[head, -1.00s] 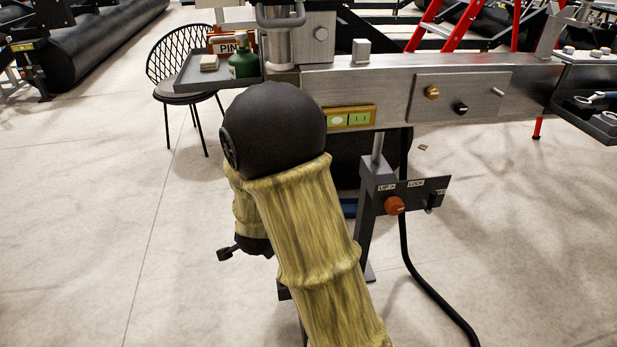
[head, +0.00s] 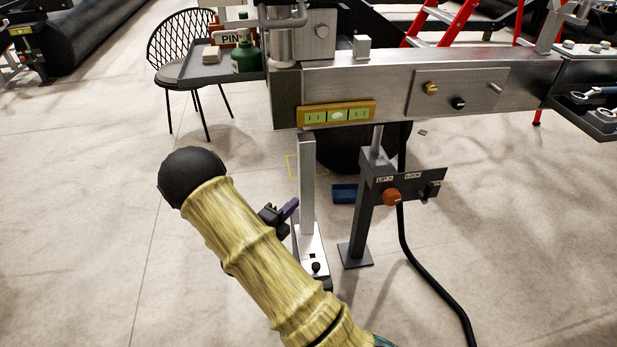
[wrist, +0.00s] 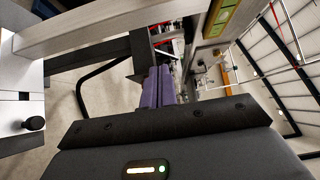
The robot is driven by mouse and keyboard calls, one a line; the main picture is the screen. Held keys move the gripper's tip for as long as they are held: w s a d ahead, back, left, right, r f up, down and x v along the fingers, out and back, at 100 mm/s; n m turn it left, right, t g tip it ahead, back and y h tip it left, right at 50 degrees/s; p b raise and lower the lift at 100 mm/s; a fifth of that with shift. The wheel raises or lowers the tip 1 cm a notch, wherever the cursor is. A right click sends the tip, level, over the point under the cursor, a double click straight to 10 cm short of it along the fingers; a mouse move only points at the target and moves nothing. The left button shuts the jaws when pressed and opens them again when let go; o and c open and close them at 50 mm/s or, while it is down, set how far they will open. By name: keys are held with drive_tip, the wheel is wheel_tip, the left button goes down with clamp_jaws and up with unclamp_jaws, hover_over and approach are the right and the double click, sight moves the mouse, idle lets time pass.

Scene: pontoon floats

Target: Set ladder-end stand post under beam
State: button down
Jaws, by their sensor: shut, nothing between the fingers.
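The steel beam (head: 385,85) runs across the upper part of the head view. A pale square post (head: 307,185) stands upright on a light base plate (head: 312,262) with a black knob, below the beam's left end. Its top meets the beam's lower edge in the picture; I cannot tell whether they touch. The post also crosses the upper left of the wrist view (wrist: 95,28).
A dark jack stand (head: 362,215) with a labelled panel and orange knob stands right of the post, its black cable (head: 425,265) trailing forward. A green-windowed level (head: 337,115) is on the beam. A blue block (head: 345,193) lies behind. Floor at left is clear.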

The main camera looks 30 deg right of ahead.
drive_tip(key=w+a+b+x, duration=0.1)
drive_tip(key=w+x, duration=0.1)
drive_tip(key=x, duration=1.1)
drive_tip(key=shift+w+a, duration=0.25)
